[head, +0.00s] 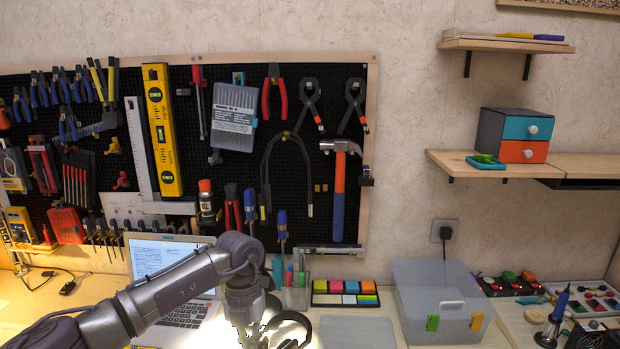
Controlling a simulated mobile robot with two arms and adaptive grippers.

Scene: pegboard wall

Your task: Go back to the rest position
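My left arm comes in from the lower left and bends down in front of the laptop (150,252). My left gripper (247,328) is at the bottom centre, pointing down over the brightly lit desk. Its fingers are washed out by glare and cut off by the lower edge, so I cannot tell whether it is open or holds anything. My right gripper is not in view.
A pegboard (225,165) with many hanging tools covers the wall behind. A pen cup (297,295), sticky notes (345,292) and a clear bin (440,300) stand right of my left gripper. Wall shelves (560,162) are at upper right. A soldering iron (553,315) stands at lower right.

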